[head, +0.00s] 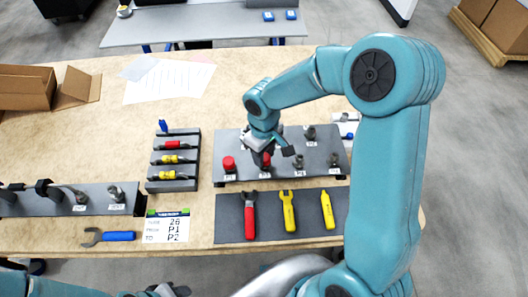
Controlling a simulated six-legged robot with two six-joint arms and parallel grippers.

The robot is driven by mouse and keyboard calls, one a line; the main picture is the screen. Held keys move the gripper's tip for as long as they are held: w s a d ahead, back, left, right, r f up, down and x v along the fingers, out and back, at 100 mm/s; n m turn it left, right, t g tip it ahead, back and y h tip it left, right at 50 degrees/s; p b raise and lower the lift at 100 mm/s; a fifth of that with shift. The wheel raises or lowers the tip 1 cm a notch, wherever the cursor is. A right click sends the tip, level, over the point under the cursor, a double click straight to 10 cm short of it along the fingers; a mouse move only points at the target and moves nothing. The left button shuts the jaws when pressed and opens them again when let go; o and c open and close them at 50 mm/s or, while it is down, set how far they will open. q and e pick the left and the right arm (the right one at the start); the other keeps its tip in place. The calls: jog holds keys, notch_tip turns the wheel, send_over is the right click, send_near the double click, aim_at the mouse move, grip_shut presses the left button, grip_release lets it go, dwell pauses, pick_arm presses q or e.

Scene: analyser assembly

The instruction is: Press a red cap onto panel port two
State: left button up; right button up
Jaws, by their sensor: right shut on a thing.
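The grey panel (220,143) lies on the table right of centre, with labelled ports along it. A red cap (229,163) sits at the port labelled P1. My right gripper (266,152) is shut on another red cap (266,159), just right of P1, over the port whose label appears to be P2. The gripper hides part of this cap, and I cannot tell whether the cap touches the port. My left gripper (167,290) shows only partly at the bottom edge; its fingers are not clear.
A dark rack (192,144) with red and yellow-handled pieces stands left of the panel. A tool mat (270,222) lies in front, with a card (166,227) beside it. A blue-handled wrench (108,236) lies front left.

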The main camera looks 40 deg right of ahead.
jog(key=shift+f+b, duration=0.35)
jog(key=shift+f, duration=0.15)
jog(key=o, duration=1.1)
notch_tip(320, 180, up, 16)
jog(key=shift+r, duration=0.2)
